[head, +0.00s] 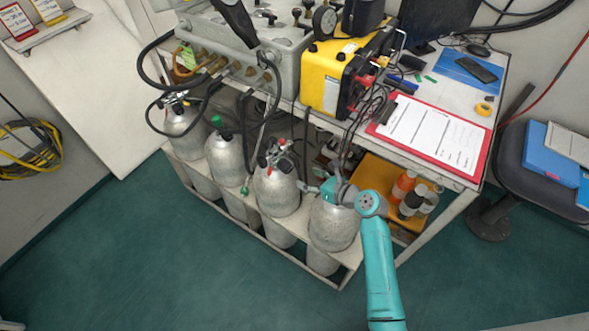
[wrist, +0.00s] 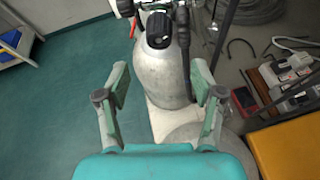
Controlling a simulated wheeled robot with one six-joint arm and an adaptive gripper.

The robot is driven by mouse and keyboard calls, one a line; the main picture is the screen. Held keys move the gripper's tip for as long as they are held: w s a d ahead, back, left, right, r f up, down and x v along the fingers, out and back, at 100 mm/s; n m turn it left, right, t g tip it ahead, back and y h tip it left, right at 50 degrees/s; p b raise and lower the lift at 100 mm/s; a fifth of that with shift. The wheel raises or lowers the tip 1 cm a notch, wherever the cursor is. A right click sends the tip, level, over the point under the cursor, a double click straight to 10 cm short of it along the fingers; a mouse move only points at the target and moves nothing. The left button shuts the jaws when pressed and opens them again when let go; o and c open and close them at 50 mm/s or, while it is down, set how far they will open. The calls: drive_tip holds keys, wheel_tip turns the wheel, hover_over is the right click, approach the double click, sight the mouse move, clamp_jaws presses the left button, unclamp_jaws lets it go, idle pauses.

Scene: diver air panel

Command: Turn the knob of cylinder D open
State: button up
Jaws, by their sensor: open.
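Several grey gas cylinders stand in a row in the rack below the bench; I see no letters on them, so I cannot tell which is D. My gripper (head: 318,188) is above the rightmost cylinder (head: 334,224), reaching left towards the third cylinder from the left (head: 276,190). In the wrist view my gripper (wrist: 160,76) is open, with nothing between its fingers. A black knob (wrist: 159,29) on a cylinder (wrist: 164,68) lies ahead of the fingertips, apart from them. The rightmost cylinder's valve is hidden by my arm.
Black hoses (head: 270,95) hang from the grey panel (head: 245,45) over the cylinders. A yellow case (head: 325,75) and red clipboard (head: 430,135) are on the bench. An orange tray (head: 378,172) with bottles is right of the rack. The green floor (head: 130,250) in front is clear.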

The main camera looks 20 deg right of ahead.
sight(290, 170)
drive_tip(key=x, duration=1)
drive_tip(key=c, duration=1.1)
drive_tip(key=shift+c, duration=0.2)
